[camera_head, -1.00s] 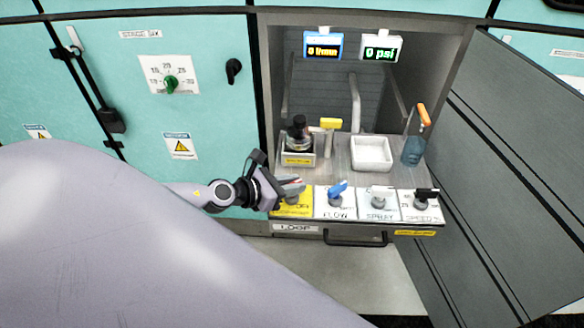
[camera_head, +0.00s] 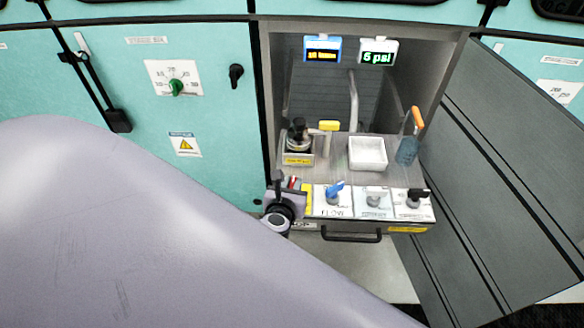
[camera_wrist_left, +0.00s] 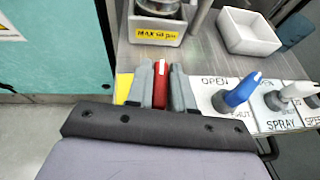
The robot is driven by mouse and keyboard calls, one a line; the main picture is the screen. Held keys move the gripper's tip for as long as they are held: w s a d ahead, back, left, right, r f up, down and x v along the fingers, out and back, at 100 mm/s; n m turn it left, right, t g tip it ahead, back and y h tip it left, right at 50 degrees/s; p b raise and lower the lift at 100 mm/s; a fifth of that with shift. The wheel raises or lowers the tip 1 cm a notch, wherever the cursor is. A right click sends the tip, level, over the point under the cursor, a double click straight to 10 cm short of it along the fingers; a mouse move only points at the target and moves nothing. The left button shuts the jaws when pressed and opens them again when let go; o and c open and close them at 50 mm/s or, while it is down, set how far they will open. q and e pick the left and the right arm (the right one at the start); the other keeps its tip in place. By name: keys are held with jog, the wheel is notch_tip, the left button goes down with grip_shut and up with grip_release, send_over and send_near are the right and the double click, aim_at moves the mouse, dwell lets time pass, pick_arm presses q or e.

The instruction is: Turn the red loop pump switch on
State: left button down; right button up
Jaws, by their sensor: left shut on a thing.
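The red loop pump switch (camera_wrist_left: 161,84) stands at the left end of the control panel, over a yellow plate (camera_wrist_left: 124,88). In the left wrist view my left gripper (camera_wrist_left: 162,80) has one grey finger on each side of the red handle and is shut on it. In the head view my left gripper (camera_head: 289,184) is at the panel's left end, with only a bit of red showing at its tips. The right display (camera_head: 377,58) reads 5 psi. The blue-framed display (camera_head: 322,50) is lit, its figure hard to read. My right gripper is not in view.
Right of the red switch stand the blue FLOW switch (camera_head: 335,190), a white SPRAY switch (camera_head: 376,192) and a black switch (camera_head: 418,195). Behind them are a white tray (camera_head: 381,165) and a blue container (camera_head: 407,150). An open grey door (camera_head: 500,150) bounds the right side.

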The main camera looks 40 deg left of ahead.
pick_arm(q)
jog(key=shift+n+g+y, duration=0.5)
jog(key=shift+n+y, duration=0.3)
jog(key=shift+y, duration=0.1)
jog(key=c, duration=1.1)
grip_release()
jog(key=v, duration=0.7)
jog(key=shift+d, duration=0.1)
